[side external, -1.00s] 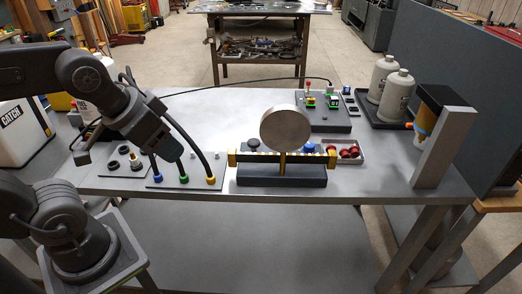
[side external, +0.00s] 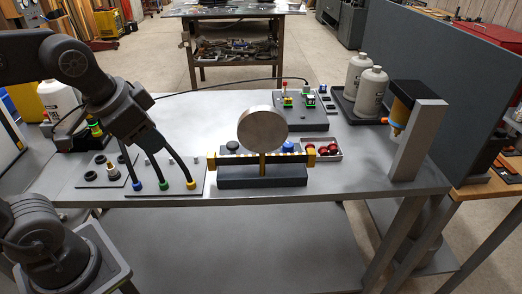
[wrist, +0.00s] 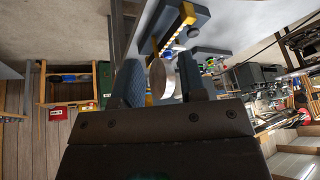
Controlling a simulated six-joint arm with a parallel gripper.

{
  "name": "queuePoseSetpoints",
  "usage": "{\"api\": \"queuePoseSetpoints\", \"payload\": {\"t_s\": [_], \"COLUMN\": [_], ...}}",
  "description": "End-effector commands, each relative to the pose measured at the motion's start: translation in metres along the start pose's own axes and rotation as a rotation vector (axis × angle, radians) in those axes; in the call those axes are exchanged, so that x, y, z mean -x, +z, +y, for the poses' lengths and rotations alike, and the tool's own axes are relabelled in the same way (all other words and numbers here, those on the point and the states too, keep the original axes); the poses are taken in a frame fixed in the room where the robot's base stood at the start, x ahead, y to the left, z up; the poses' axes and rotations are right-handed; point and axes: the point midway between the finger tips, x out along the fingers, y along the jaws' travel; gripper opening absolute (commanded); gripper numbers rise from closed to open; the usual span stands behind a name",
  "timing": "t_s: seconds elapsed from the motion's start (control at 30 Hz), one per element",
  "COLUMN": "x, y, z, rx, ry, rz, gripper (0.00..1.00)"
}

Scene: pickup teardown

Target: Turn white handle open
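No white handle can be made out for certain in either view. My gripper (wrist: 158,62) is open and empty in the wrist view, with one dark blue-grey finger on each side. Beyond its fingers, a round pale metal disc (wrist: 161,77) shows in the gap, apart from them. My arm's end is at the left, above the table and left of the disc. Its fingertips are hard to make out there.
A panel (side external: 150,193) with blue, green and yellow hose ends lies below my arm. A grey upright (side external: 418,140) with an amber bottle (side external: 399,110) stands at the right. Two pale canisters (side external: 371,92) stand behind it. The table (side external: 350,180) is clear at the front right.

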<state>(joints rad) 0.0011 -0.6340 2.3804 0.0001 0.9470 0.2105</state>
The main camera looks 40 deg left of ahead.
Motion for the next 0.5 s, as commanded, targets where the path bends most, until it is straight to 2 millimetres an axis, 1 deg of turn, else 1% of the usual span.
{"api": "queuePoseSetpoints", "payload": {"t_s": [0.03,0.13,0.2,0.27,0.3,0.37,0.4,0.47,0.5], "x": [0.000,-0.001,-0.005,-0.011,-0.017,-0.026,-0.034,-0.048,-0.057], "y": [-0.017,-0.055,-0.080,-0.102,-0.116,-0.136,-0.149,-0.168,-0.179], "z": [-0.003,-0.011,-0.016,-0.020,-0.023,-0.026,-0.029,-0.032,-0.034], "rx": [-0.100,-0.359,-0.547,-0.708,-0.815,-0.976,-1.081,-1.240,-1.346], "ry": [0.008,0.033,0.060,0.088,0.109,0.145,0.172,0.216,0.248], "rz": [-0.027,-0.077,-0.110,-0.135,-0.150,-0.169,-0.181,-0.193,-0.199], "gripper": [0.38,0.38,0.38,0.38,0.38,0.38,0.38,0.38,0.38]}}
